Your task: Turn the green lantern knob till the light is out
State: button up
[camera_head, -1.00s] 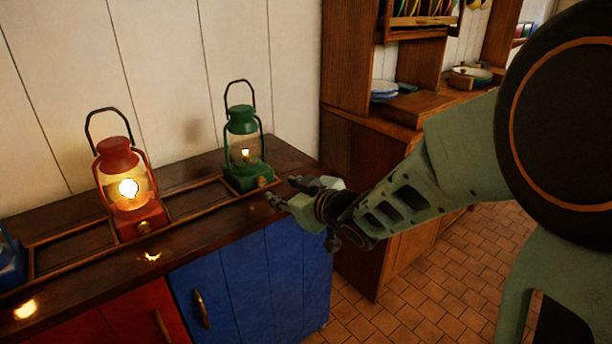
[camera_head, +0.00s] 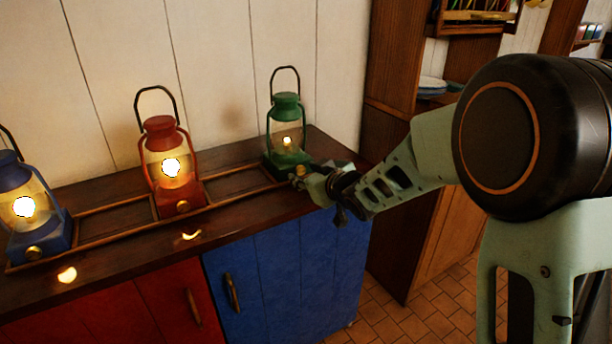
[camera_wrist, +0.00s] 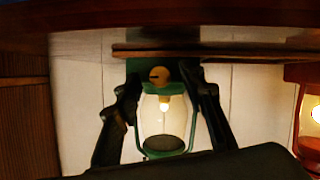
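The green lantern (camera_head: 286,135) stands at the right end of the counter, its small flame lit. Its brass knob (camera_head: 300,170) is low on the front of the base. My gripper (camera_head: 306,179) is right at the knob, coming from the right. In the wrist view, the picture is upside down: the green lantern (camera_wrist: 164,125) hangs with its glowing bulb, and the knob (camera_wrist: 159,75) lies between the two dark fingertips of my gripper (camera_wrist: 163,79). The fingers are apart, with a gap showing on both sides of the knob. I cannot tell how deep they reach.
A lit red lantern (camera_head: 166,165) and a lit blue lantern (camera_head: 30,208) stand to the left in the same wooden rack (camera_head: 110,213). The red one also shows in the wrist view (camera_wrist: 309,115). A wooden cupboard (camera_head: 392,120) stands right of the counter.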

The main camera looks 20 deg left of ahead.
grip_shut()
dwell(0.3)
jog(key=b, duration=0.3)
jog(key=shift+f, duration=0.3)
jog(key=shift+n+b, duration=0.4)
jog(key=shift+b, duration=0.2)
jog(key=b, duration=0.2)
jog(key=n+t+b, duration=0.1)
jog(key=b, duration=0.2)
jog(key=shift+s+a+n+h, duration=0.1)
jog(key=shift+a+n+h, duration=0.05)
jog(key=shift+n+h, duration=0.15)
jog(key=shift+s+a+n+t+h+b, duration=0.1)
jog(key=shift+n+t+h+b, duration=0.2)
jog(key=shift+n+t+b, duration=0.55)
jog(key=n+t, duration=0.1)
jog(key=n, duration=0.1)
jog(key=n+t, duration=0.1)
jog(key=n, duration=0.2)
jog(key=shift+t, duration=0.25)
